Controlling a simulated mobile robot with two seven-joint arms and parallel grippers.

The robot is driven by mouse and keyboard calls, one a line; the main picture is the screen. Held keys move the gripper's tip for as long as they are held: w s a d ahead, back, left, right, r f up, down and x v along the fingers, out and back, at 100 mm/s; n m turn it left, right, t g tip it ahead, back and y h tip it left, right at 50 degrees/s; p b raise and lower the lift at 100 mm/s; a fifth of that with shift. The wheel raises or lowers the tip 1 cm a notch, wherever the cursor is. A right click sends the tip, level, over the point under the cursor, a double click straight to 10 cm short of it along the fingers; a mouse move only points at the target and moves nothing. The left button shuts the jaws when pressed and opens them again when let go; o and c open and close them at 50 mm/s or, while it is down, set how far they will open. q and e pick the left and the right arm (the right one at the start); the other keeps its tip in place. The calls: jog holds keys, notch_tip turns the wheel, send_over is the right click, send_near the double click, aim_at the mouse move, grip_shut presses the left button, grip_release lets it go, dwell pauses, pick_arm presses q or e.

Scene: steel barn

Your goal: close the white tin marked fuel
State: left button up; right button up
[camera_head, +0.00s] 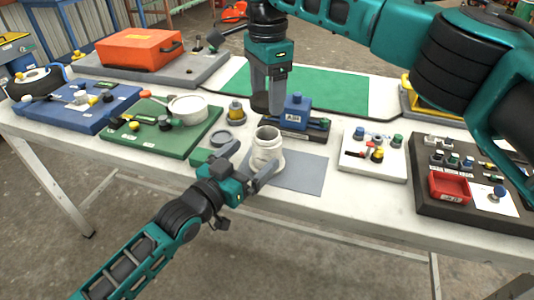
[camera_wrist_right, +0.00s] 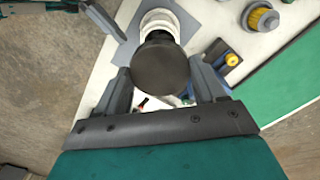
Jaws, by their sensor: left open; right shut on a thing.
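The white tin (camera_head: 267,150) stands upright at the left edge of a grey mat (camera_head: 305,172), its round mouth open at the top. No marking on it is readable. It also shows in the right wrist view (camera_wrist_right: 158,20), partly hidden. My right gripper (camera_head: 264,102) is shut on a dark round lid (camera_wrist_right: 160,68), held above and apart from the tin. The lid also shows in the head view (camera_head: 260,103). My left gripper (camera_head: 252,164) is open, its fingers on the near side of the tin, one to each side. I cannot tell whether they touch it.
Behind the tin stand a blue block (camera_head: 296,112) on a dark base and a yellow-and-grey knob (camera_head: 236,110). A grey ring-like disc (camera_head: 221,139) lies left of the tin. A green board (camera_head: 165,130), a white board (camera_head: 372,165) and a red tray (camera_head: 449,187) flank the area.

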aim_at(258, 152)
pick_arm(q)
jog(key=shift+x, duration=2.8)
jog(key=c, duration=1.5)
pick_arm(e)
jog(key=shift+f, duration=2.45)
